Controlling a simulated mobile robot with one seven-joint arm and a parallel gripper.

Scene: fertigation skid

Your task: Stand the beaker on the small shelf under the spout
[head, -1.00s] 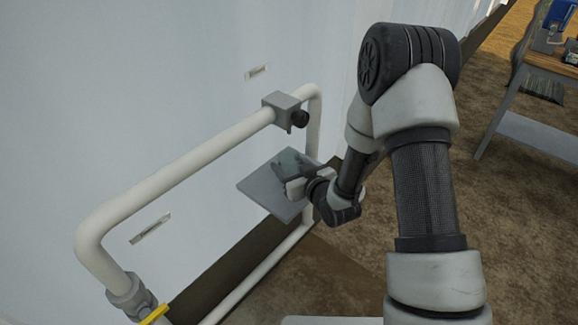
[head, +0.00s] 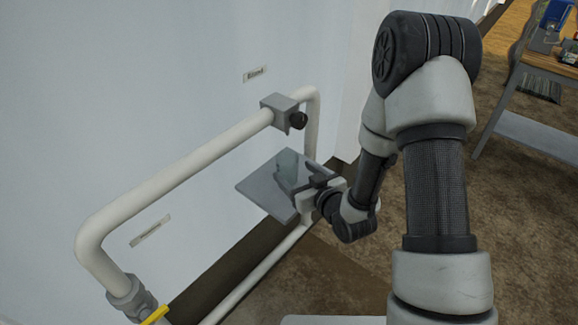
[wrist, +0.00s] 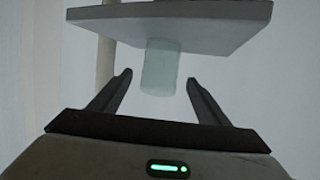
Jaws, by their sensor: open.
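The clear beaker (wrist: 158,70) shows pale and greenish in the wrist view, against the shelf (wrist: 165,38); that view looks upside down. The beaker appears to stand upright on the shelf. In the head view the square grey shelf (head: 255,190) bears a faint see-through shape, and the beaker's outline is hard to make out. My gripper (wrist: 159,76) is open, with a gap between each finger and the beaker. In the head view my gripper (head: 318,182) is at the shelf's right edge. The grey block with a dark knob (head: 282,108), apparently the spout fitting, sits on the pipe above the shelf.
A white pipe frame (head: 180,178) runs along the pale wall, with a yellow-handled valve (head: 150,312) at lower left. A wooden-topped bench (head: 555,62) stands at far right. The brown floor between is clear.

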